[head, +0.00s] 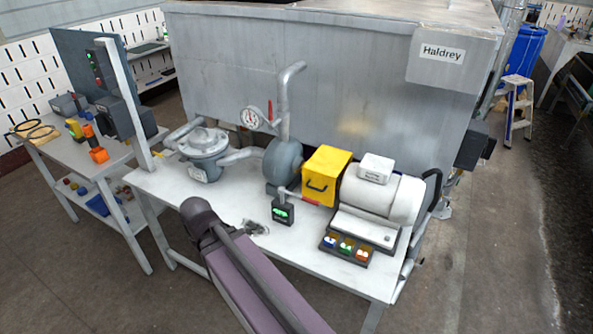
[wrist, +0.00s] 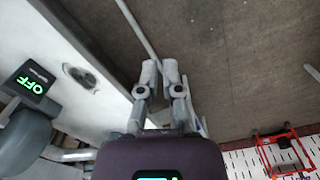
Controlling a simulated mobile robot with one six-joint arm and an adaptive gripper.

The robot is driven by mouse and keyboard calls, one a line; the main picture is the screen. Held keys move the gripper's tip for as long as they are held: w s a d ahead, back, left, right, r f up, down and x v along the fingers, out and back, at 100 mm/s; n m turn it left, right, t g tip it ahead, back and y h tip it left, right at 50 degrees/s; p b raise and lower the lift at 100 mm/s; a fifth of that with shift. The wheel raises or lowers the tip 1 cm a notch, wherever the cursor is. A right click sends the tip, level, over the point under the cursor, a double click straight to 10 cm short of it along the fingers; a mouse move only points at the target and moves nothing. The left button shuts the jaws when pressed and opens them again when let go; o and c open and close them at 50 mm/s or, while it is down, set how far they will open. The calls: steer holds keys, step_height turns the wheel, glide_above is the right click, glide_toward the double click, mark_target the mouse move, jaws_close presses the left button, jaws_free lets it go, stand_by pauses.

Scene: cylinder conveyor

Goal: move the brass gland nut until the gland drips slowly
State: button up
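The brass gland nut cannot be made out in either view. In the head view, the grey round pump (head: 284,160) stands on the white bench (head: 160,182), with a yellow box (head: 325,175) beside it. A small black display (head: 282,212) glows green in front of the pump. In the wrist view it reads OFF (wrist: 31,82). My gripper (wrist: 160,70) is empty, with a narrow gap between its fingertips. It is out over the floor past the bench edge, away from the pump. In the head view my arm hides part of the bench front, and the gripper does not show.
A dark metal fitting (head: 256,228) lies on the bench near the display. A pale motor (head: 382,195), a control box with several coloured buttons (head: 346,249), a grey valve body (head: 205,145) and a gauge (head: 250,118) crowd the bench. A side table (head: 85,160) holds tools at left.

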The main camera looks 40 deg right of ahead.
steer(key=shift+o, duration=0.7)
steer(key=shift+d, duration=0.1)
steer(key=n+t+h, duration=0.3)
steer(key=n+h, duration=0.6)
steer(key=n, duration=1.5)
glide_toward(297, 171)
step_height(297, 171, up, 2)
steer(key=a, duration=0.2)
steer(key=shift+w+d, duration=0.1)
steer(key=shift+w, duration=0.05)
steer(key=shift+d+f, duration=0.1)
steer(key=shift+f, duration=0.05)
steer(key=b+x, duration=0.9)
steer(key=x, duration=0.4)
steer(key=shift+d+f, duration=0.1)
steer(key=shift+f, duration=0.15)
